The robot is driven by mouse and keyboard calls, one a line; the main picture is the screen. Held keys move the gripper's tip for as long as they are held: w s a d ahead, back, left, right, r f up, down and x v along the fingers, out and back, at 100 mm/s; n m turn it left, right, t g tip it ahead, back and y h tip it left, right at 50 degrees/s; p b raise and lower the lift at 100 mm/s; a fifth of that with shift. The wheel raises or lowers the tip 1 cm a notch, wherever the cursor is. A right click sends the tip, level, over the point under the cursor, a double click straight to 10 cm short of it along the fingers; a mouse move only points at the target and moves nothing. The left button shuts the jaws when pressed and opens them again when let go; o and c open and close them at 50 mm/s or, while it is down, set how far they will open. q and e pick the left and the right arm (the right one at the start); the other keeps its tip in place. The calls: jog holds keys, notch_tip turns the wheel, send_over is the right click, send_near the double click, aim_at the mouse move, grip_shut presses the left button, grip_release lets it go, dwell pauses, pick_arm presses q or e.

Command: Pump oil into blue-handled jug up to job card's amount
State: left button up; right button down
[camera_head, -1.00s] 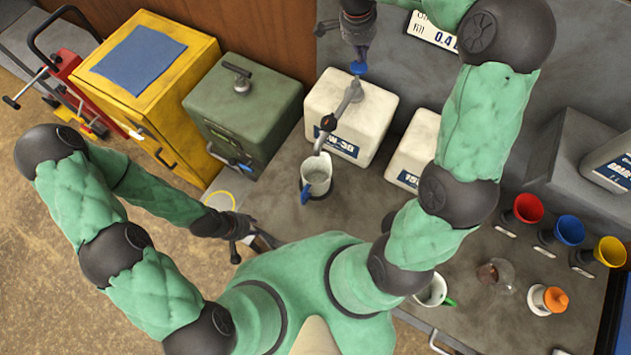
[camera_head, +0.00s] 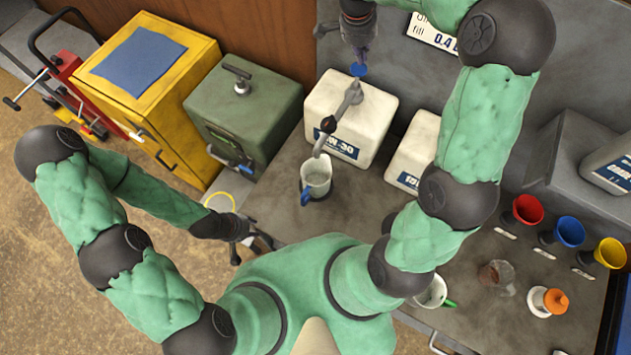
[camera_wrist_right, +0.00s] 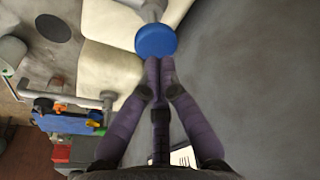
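The jug (camera_head: 317,177) with a blue handle stands upright on the bench, under the spout of the pump on the white 5W-30 container (camera_head: 341,112). Its oil level is too small to read. The pump's blue knob (camera_head: 358,70) sits at the top; it also shows in the right wrist view (camera_wrist_right: 155,40). My right gripper (camera_wrist_right: 160,60) is shut, its fingertips together at the knob's edge; whether they touch it is unclear. The job card (camera_head: 432,32), partly hidden by my right arm, reads fill 0.4. My left gripper (camera_head: 236,252) hangs at the bench's left front; its fingers are unclear.
A second white container (camera_head: 415,150) stands right of the first and a green box (camera_head: 243,112) left of it. Red, blue and yellow funnels (camera_head: 568,229), a green-handled jug (camera_head: 434,291) and a glass jug (camera_head: 497,278) are at the right. A yellow cabinet (camera_head: 165,110) stands left.

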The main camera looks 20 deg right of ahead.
aim_at(358, 67)
jog(key=shift+f, duration=0.1)
dwell(0.3)
jog(key=shift+f+b, duration=2.55)
jog(key=shift+f, duration=0.25)
jog(key=shift+s+d+f+b, duration=0.1)
jog(key=shift+s+f+b, duration=0.1)
jog(key=shift+f+b, duration=0.15)
jog(key=shift+w+d, duration=0.1)
jog(key=shift+f, duration=0.25)
jog(key=shift+r, duration=0.15)
jog(key=shift+w+a+r+p, duration=0.15)
jog(key=shift+r+p, duration=0.25)
jog(key=shift+r, duration=0.35)
jog(key=shift+s+a+r+p, duration=0.15)
jog(key=shift+r+p, duration=0.25)
jog(key=shift+r, duration=0.35)
jog(key=shift+d+r+p, duration=0.1)
jog(key=shift+r+p, duration=0.9)
jog(key=shift+r, duration=0.9)
